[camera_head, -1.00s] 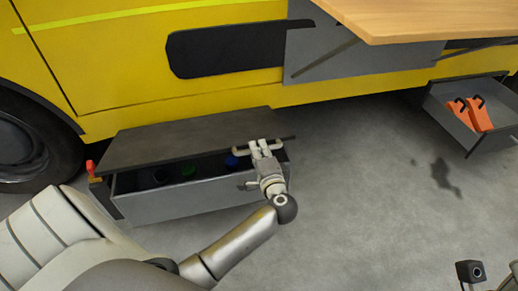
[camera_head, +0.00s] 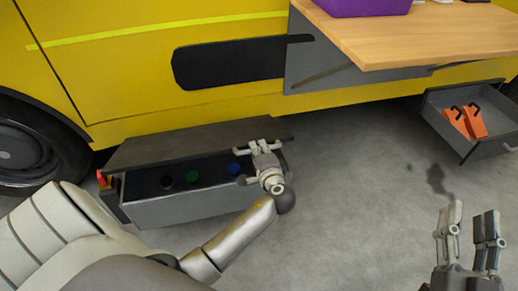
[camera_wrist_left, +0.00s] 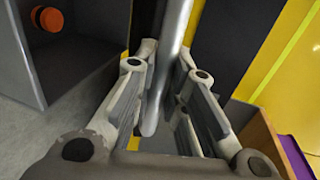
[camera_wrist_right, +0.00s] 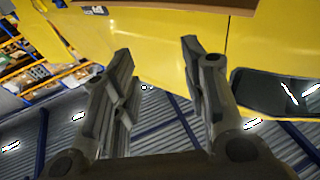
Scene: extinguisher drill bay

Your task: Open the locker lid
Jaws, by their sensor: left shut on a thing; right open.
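The grey locker (camera_head: 190,208) stands on the floor against the yellow vehicle. Its dark lid (camera_head: 190,143) is partly raised, with a gap at the front. Inside show a dark round thing (camera_head: 166,181), a green one (camera_head: 193,177) and a blue one (camera_head: 235,169). My left gripper (camera_head: 262,150) is at the lid's front right edge, shut on the lid handle. In the left wrist view the handle bar (camera_wrist_left: 174,35) runs between its fingers. My right gripper (camera_head: 469,222) is open and empty at the lower right, well away from the locker.
A wooden worktop (camera_head: 425,36) with a purple box (camera_head: 360,5) juts out above right. An open grey drawer (camera_head: 470,145) with orange things (camera_head: 464,121) in it stands at the right. A red part (camera_head: 102,178) is at the locker's left end.

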